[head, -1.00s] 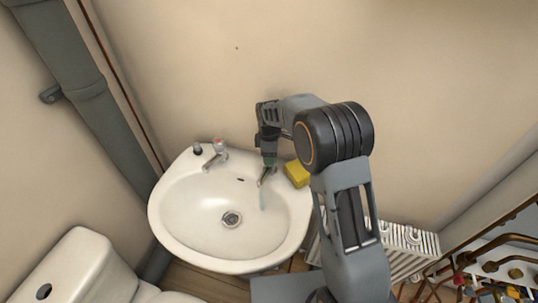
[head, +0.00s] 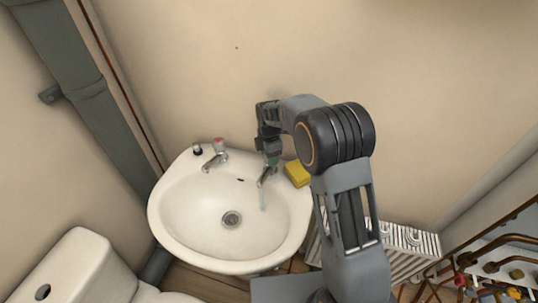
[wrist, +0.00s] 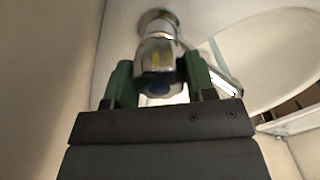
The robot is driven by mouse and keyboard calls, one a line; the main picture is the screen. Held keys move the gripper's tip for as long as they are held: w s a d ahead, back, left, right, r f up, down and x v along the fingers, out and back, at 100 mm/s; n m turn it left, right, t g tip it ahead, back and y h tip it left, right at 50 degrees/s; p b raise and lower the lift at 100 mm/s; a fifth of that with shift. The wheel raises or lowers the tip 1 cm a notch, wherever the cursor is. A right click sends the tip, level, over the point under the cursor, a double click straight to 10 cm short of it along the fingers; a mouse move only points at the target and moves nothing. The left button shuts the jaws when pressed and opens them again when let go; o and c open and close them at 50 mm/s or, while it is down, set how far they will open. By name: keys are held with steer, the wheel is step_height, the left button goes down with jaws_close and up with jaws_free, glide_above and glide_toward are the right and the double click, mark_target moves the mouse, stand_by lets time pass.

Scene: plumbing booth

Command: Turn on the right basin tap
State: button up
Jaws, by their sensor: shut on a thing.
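The right basin tap (head: 264,180) is chrome and stands on the right of the basin's back ledge. A thin pale stream (head: 262,202) falls from its spout into the white basin (head: 185,217). My gripper (head: 269,160) is over this tap from above. In the wrist view, my gripper's green fingers (wrist: 160,82) are shut on the tap's chrome handle (wrist: 158,58), one on each side. A blue mark shows on the handle. The spout shows to the right of the fingers, partly hidden by one of them.
The left tap (head: 214,160), with a red mark, stands on the same ledge. A dark small item (head: 197,150) is left of it. A yellow sponge (head: 297,173) lies just right of my gripper. The wall is close behind; a toilet (head: 80,265) is at lower left.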

steer(key=shift+r, duration=0.1)
steer(key=o, duration=0.9)
step_height(320, 180, up, 14)
steer(key=shift+f, duration=0.15)
stand_by(0.6)
